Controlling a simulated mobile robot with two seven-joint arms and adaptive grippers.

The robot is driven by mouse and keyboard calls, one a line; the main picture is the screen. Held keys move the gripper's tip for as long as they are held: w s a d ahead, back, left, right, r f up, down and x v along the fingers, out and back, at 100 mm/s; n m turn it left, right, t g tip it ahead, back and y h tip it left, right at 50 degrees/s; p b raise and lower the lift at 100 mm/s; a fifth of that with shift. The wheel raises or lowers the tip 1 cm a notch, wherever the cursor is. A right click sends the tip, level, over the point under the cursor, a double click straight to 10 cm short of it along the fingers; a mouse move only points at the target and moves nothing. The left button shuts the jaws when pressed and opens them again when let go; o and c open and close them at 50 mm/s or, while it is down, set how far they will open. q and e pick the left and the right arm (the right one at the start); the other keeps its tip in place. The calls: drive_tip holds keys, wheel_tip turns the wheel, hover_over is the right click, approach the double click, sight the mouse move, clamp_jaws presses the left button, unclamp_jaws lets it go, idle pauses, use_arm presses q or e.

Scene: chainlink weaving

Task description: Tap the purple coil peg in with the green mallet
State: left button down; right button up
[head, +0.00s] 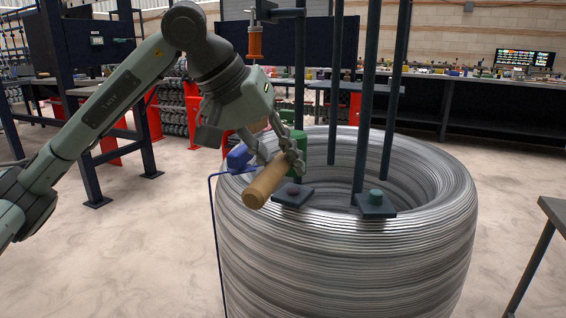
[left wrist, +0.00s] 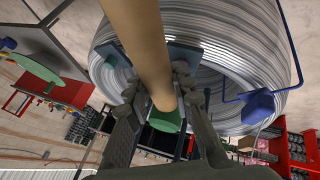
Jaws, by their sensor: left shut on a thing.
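My left gripper (head: 292,160) is shut on the tan wooden handle (head: 264,186) of the green mallet, above the near left rim of the big wire coil (head: 350,260). The green mallet head (head: 298,138) shows just behind the fingers. In the left wrist view the handle (left wrist: 143,40) runs down between the fingers (left wrist: 157,88) to the green head (left wrist: 165,121). Just below the gripper, a small dark peg (head: 293,188) stands on a dark plate (head: 290,199) on the coil; it may be the purple one, but its colour is unclear. My right gripper is not in view.
A second plate with a green peg (head: 376,196) sits to the right on the coil. Dark upright posts (head: 367,100) rise from the coil. A blue block with a thin blue rod (head: 238,157) is at its left edge. A bench edge (head: 553,212) stands at right.

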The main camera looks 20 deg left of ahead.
use_arm(q)
drive_tip(key=shift+r+p, duration=1.85)
drive_tip(key=shift+r, duration=0.75)
